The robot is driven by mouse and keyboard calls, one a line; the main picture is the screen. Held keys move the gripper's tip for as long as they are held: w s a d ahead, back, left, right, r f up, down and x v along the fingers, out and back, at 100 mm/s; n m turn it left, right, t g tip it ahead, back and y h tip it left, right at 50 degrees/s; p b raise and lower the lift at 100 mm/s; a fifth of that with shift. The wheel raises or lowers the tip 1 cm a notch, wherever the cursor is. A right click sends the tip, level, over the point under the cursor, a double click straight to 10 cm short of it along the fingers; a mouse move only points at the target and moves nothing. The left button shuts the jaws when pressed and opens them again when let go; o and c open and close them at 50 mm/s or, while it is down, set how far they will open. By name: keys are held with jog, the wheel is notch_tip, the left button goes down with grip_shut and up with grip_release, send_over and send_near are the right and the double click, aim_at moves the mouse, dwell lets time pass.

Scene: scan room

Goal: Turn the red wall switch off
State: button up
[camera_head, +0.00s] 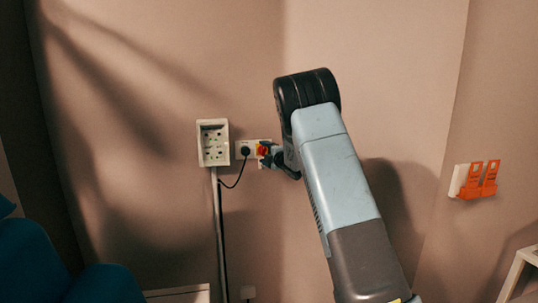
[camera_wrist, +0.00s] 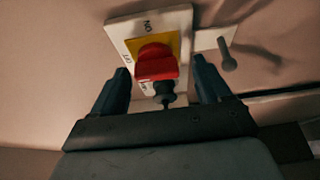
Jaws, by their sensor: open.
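The red wall switch (camera_wrist: 156,62) is a red rotary knob on a yellow square in a white plate (camera_wrist: 120,30). In the wrist view it sits at the top middle, just beyond my gripper. Letters are printed around the knob; one marking at the top seems to read "ON". My gripper (camera_wrist: 160,84) is open, with one dark finger to each side below the knob. I cannot tell whether either finger touches it. In the head view the red switch (camera_head: 263,150) shows beside the gripper (camera_head: 267,159), partly hidden by my arm's end.
A black plug (camera_head: 245,151) with a hanging cable is left of the switch. A white double socket box (camera_head: 213,143) is further left, above a vertical conduit. Orange holders (camera_head: 482,180) are on the right wall. A blue chair (camera_head: 45,270) stands at lower left.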

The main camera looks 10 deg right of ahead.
jog(key=v, duration=1.3)
jog(key=shift+s, duration=0.35)
jog(key=shift+d, duration=0.1)
